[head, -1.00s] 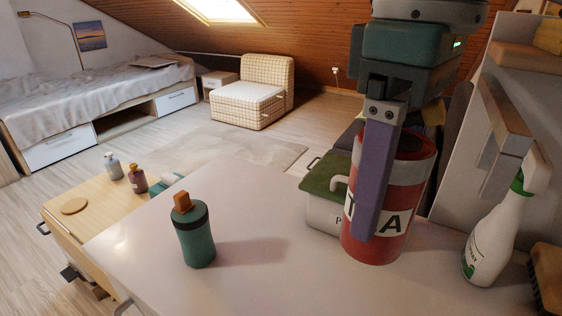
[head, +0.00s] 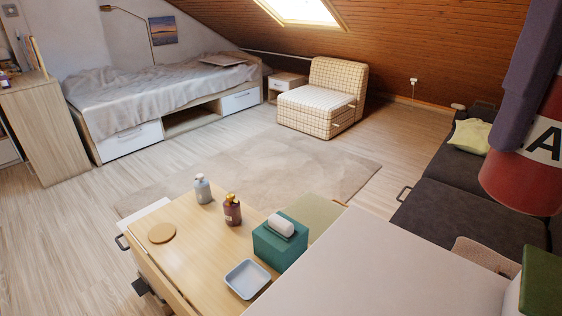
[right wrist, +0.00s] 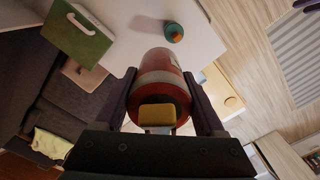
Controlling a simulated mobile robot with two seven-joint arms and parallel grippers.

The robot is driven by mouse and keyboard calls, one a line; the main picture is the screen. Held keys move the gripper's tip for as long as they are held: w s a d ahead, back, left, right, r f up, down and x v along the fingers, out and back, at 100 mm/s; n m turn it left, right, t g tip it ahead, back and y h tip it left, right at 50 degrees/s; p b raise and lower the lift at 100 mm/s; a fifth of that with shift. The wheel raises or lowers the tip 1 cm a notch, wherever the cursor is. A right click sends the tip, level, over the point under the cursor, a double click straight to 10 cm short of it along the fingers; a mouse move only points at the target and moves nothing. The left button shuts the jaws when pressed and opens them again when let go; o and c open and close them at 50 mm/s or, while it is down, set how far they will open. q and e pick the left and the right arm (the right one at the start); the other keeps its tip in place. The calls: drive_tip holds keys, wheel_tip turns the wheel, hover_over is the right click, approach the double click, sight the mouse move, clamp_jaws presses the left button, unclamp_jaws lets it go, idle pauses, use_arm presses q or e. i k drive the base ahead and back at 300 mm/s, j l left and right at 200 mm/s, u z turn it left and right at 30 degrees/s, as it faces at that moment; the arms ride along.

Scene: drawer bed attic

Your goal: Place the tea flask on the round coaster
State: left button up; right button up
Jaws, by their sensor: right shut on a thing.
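The tea flask (head: 528,165) is red with a white lettered band and shows at the right edge of the head view, partly cut off. It is upright and raised above the white counter. My right gripper (right wrist: 160,74) is shut on the flask, with a dark finger on each side of it in the right wrist view; a purple finger covers part of it in the head view. The round coaster (head: 162,232) is a flat tan disc on the wooden table, well to the left of the flask and empty. My left gripper is not in view.
The wooden table (head: 195,255) also bears a grey bottle (head: 202,188), a brown bottle (head: 233,210), a teal tissue box (head: 281,243) and a pale blue tray (head: 247,279). The white counter (head: 400,270) lies between.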

sight(162, 232)
drive_tip(key=i+j+u, duration=0.4)
drive_tip(key=i+j, duration=1.3)
drive_tip(key=i, duration=0.05)
